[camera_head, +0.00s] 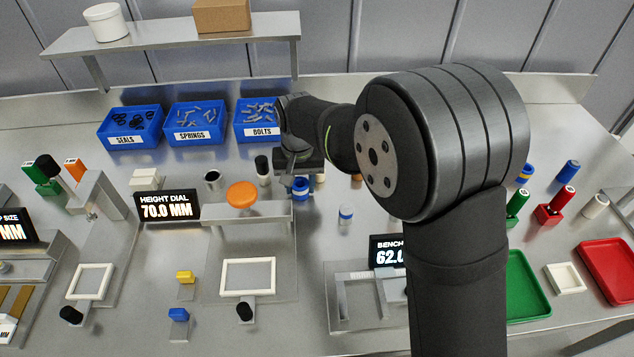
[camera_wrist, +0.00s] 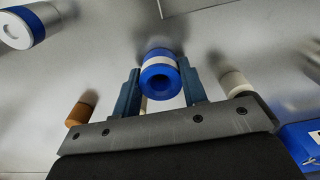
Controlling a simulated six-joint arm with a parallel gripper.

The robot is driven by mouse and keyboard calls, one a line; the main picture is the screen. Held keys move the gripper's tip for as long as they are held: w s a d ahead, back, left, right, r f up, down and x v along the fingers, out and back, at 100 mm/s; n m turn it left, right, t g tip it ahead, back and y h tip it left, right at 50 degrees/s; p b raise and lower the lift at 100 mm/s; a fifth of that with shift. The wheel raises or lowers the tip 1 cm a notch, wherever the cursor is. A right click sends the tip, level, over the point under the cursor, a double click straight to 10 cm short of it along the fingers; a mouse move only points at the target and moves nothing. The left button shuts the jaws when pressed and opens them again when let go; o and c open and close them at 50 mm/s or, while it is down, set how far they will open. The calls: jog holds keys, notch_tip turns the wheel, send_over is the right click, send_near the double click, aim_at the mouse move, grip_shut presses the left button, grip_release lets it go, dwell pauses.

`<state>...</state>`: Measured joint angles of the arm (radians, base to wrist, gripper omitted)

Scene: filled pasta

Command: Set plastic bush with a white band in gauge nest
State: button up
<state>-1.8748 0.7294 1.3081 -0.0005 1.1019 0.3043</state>
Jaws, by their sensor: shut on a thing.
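My gripper (camera_wrist: 161,88) is shut on a blue plastic bush with a white band (camera_wrist: 160,78). In the wrist view the bush sits between the two fingers, its bored end facing the camera. In the head view the held bush (camera_head: 300,187) shows under my gripper (camera_head: 300,176), right of the orange disc; the fingers are mostly hidden. Fixtures with readouts stand on the bench: a height dial (camera_head: 167,206) reading 70.0 MM and a partly hidden bench gauge (camera_head: 386,250). I cannot tell which place is the gauge nest.
A white bush with a blue band (camera_head: 346,213) stands right of the held one; other small cylinders stand close to my gripper. Blue bins (camera_head: 196,122) line the back. An orange disc (camera_head: 241,194) and white square frames (camera_head: 248,262) are left. My arm hides the right middle.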

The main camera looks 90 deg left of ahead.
jog(key=shift+f, duration=0.15)
jog(key=o, duration=1)
jog(key=shift+o, duration=0.3)
notch_tip(320, 180, up, 12)
jog(key=shift+r, duration=0.2)
